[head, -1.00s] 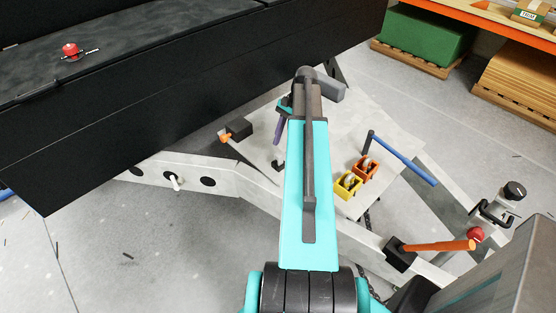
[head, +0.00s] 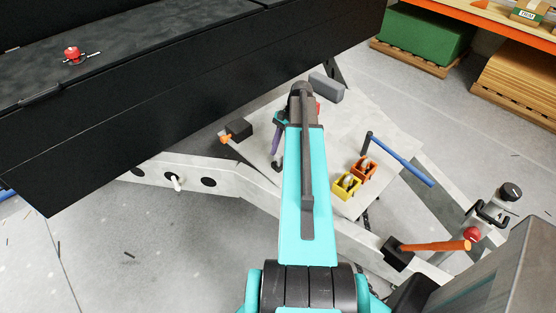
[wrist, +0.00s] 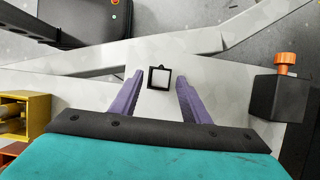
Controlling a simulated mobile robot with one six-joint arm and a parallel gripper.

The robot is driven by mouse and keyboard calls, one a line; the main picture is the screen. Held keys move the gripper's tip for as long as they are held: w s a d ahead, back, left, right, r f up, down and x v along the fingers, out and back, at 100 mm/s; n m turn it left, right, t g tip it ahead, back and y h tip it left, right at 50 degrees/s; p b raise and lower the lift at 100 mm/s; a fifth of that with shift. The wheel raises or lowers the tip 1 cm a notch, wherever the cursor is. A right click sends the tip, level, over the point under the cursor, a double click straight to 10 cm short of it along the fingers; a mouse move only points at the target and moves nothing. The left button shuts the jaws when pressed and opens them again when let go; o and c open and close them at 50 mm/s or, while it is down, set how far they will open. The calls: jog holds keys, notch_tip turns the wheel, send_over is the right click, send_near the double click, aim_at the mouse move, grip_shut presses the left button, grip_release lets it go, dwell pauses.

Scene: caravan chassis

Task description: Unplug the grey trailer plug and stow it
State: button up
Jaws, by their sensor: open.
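My gripper (wrist: 158,76) is open and empty in the wrist view, its two purple fingers pointing at the pale plate (wrist: 85,80). A small square black frame (wrist: 151,78) with a pale middle shows between the fingertips; I cannot tell how far below them it is. In the head view my gripper (head: 275,149) is partly hidden by my teal arm, above the plate. A grey block (head: 327,88) lies just beyond my arm, with a bit of red beside it. I cannot tell whether this block is the grey plug; no plug is clearly visible.
Yellow (head: 346,187) and orange (head: 362,168) holders stand right of my arm. A blue-handled lever (head: 402,159) lies beyond them. A black block with an orange knob (head: 238,130) stands left, also in the wrist view (wrist: 277,97). The black caravan body (head: 190,110) fills the upper left.

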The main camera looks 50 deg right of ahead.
jog(key=shift+x, duration=0.8)
jog(key=shift+c, duration=0.2)
grip_shut()
